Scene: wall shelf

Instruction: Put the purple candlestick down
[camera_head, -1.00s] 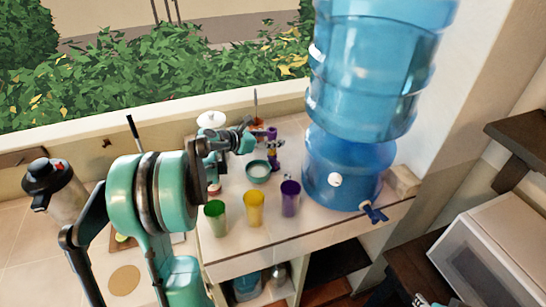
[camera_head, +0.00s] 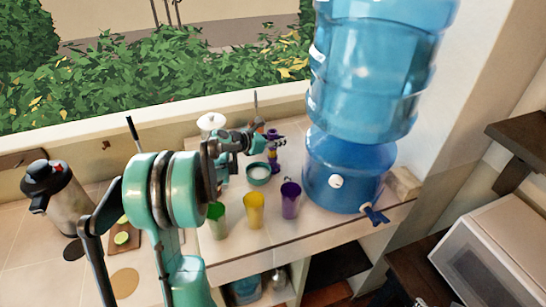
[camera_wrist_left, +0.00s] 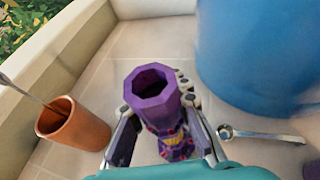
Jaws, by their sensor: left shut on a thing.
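The purple candlestick (camera_head: 273,159) is upright at the back of the white counter (camera_head: 232,247), beside the blue water dispenser. In the left wrist view the candlestick (camera_wrist_left: 153,88) shows its open octagonal top, with a patterned purple and yellow lower part. My left gripper (camera_head: 268,141) is shut on it; in the wrist view the fingers of the gripper (camera_wrist_left: 157,112) lie on both sides of it. I cannot tell whether its base touches the counter. My right gripper is not in view.
The water dispenser (camera_head: 345,178) stands close on the right. A terracotta pot (camera_wrist_left: 73,125) and a metal spoon (camera_wrist_left: 262,136) flank the candlestick. A teal bowl (camera_head: 258,174) and green (camera_head: 217,222), yellow (camera_head: 254,210) and purple (camera_head: 291,200) cups stand in front.

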